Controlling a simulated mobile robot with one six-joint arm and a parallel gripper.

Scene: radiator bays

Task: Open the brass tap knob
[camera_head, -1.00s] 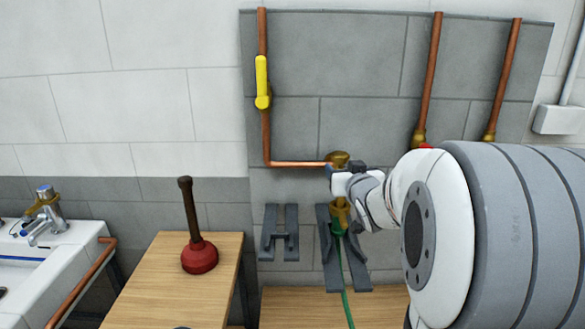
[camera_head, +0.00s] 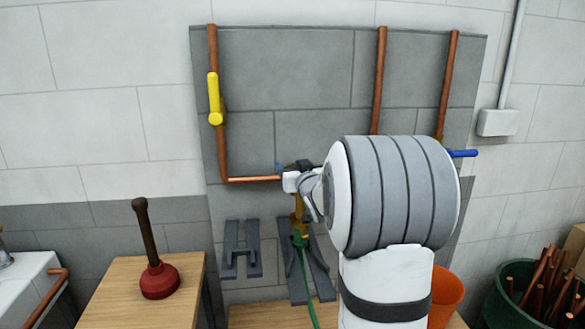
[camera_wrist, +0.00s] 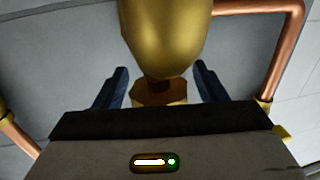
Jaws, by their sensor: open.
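The brass tap (camera_head: 297,217) is on the grey wall panel, at the end of the left copper pipe, with a green hose below it. In the head view my gripper (camera_head: 297,172) is at the top of the tap and hides its upper part, where the knob is. In the wrist view a large rounded brass part (camera_wrist: 168,38) with a hexagonal brass piece below it fills the top middle. My gripper's dark blue fingers (camera_wrist: 160,72) are open, one on either side of the brass. I cannot tell whether they touch it.
A yellow lever (camera_head: 214,98) is on the left copper pipe (camera_head: 222,150). Two more pipes run behind my arm. Grey brackets (camera_head: 241,250) are beside the tap. A red plunger (camera_head: 159,280) stands on a wooden table (camera_head: 120,305). An orange bucket (camera_head: 446,292) stands right of my arm.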

